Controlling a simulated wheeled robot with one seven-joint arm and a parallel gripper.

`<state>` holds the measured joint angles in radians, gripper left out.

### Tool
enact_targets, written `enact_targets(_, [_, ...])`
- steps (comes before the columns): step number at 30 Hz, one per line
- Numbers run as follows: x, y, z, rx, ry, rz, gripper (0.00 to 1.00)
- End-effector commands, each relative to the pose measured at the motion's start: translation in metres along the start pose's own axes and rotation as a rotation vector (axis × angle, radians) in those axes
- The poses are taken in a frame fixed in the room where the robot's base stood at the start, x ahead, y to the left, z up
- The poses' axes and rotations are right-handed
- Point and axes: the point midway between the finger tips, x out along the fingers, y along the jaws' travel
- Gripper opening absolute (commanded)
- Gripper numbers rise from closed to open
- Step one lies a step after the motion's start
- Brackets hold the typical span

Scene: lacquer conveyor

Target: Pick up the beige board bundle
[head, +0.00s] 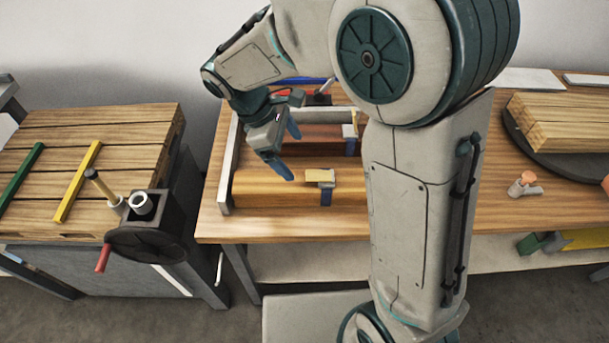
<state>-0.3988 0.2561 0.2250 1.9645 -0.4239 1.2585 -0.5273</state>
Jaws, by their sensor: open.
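A beige board bundle (565,112), a stack of light wooden boards, lies on a dark round plate (520,137) at the right of the workbench. The frame's right edge cuts it off. My gripper (292,157) is open, with its blue fingers pointing down and to the right. It is over the left part of the bench, well to the left of the bundle, with my arm between them in the picture. Nothing shows between the fingers.
A slatted table (60,150) with green and yellow bars stands left. White panels (530,78) lie behind.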

Motion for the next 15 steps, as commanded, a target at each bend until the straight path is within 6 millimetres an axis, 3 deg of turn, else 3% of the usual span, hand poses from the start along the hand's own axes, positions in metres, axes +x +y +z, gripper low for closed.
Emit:
enact_targets(3, [0.001, 0.002, -0.024, -0.118, -0.042, 0.010, 0.89])
enact_targets(8, [0.006, 0.002, -0.035, -0.181, -0.067, 0.017, 0.89])
enact_targets(15, [0.049, 0.003, -0.032, -0.183, -0.071, 0.014, 0.89])
